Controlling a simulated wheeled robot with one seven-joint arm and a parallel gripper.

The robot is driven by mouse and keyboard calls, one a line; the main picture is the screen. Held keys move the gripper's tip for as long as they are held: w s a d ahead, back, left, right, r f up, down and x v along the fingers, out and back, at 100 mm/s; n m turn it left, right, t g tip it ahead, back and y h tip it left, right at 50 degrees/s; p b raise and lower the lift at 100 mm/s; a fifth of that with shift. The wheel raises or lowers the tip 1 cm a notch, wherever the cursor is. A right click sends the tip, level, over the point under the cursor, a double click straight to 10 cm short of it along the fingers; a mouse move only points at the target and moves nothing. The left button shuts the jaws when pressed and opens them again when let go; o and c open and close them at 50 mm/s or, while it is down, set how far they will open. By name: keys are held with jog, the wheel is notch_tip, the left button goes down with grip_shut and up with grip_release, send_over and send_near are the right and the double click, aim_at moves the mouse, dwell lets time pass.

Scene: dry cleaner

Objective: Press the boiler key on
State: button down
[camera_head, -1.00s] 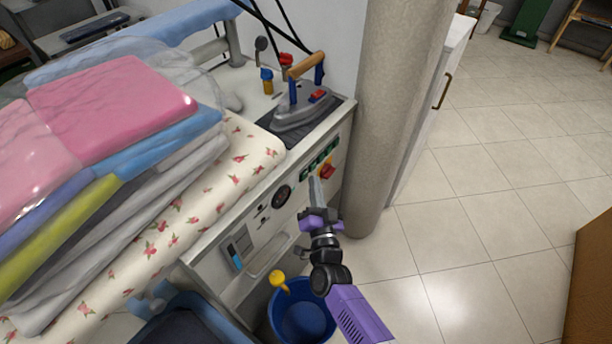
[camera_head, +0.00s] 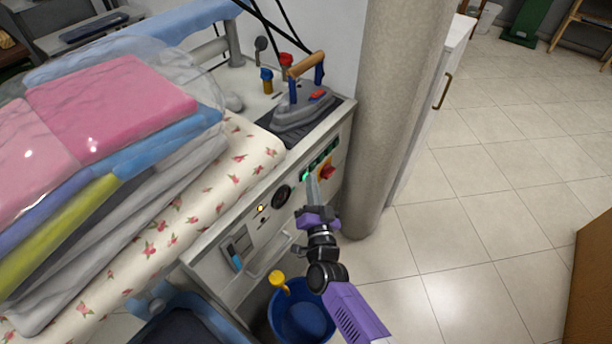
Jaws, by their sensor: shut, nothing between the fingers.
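The ironing station's front panel (camera_head: 253,240) carries a row of green keys (camera_head: 319,160) at its right end, beside a red and yellow switch (camera_head: 327,171). The lowest-left green key (camera_head: 305,176) glows bright green. Which of them is the boiler key I cannot read. A small yellow lamp (camera_head: 261,208) glows left of the round black gauge (camera_head: 282,197). My gripper (camera_head: 313,187) is shut and empty, its tip in front of the panel just below the glowing key. Whether it touches the panel I cannot tell.
An iron (camera_head: 303,108) stands on the station top above the keys. A thick round column (camera_head: 385,120) rises just right of the panel. A blue bucket (camera_head: 302,322) sits below my arm. Folded laundry (camera_head: 110,105) is piled at left. Tiled floor is free at right.

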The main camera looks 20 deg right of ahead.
jog(key=shift+s+d, duration=0.3)
jog(key=shift+s, duration=0.1)
jog(key=shift+s+d, duration=0.9)
jog(key=shift+s, duration=0.3)
jog(key=shift+s+d, duration=0.85)
jog(key=shift+s, duration=0.35)
